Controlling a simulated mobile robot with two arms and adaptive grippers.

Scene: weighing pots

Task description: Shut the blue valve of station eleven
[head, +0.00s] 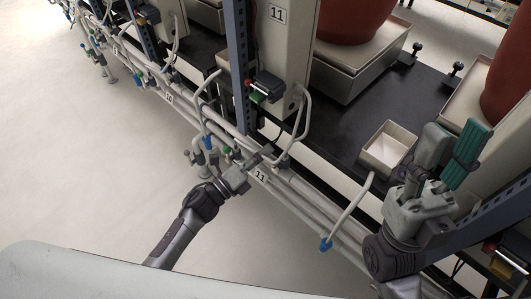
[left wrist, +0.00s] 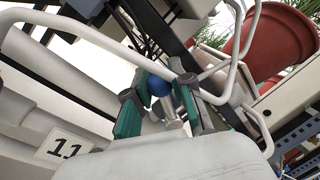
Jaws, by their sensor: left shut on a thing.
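The label 11 (head: 260,175) sits on the pipes beside my left gripper (head: 252,168), and it also shows in the left wrist view (left wrist: 65,147). In the left wrist view a round blue valve handle (left wrist: 158,86) on a pale metal stem stands between the teal-padded fingers of my left gripper (left wrist: 160,98), which is shut on it. In the head view my gripper hides this handle. My right gripper (head: 450,152) is held up at the right, its two fingers apart with nothing seen between them.
Pale pipes (head: 300,200) run diagonally along the black bench (head: 340,130). A blue fitting (head: 325,243) is on a hose to the right, and another blue part (head: 208,142) is left of my left gripper. A small square tray (head: 388,148) stands near my right gripper. The floor at left is clear.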

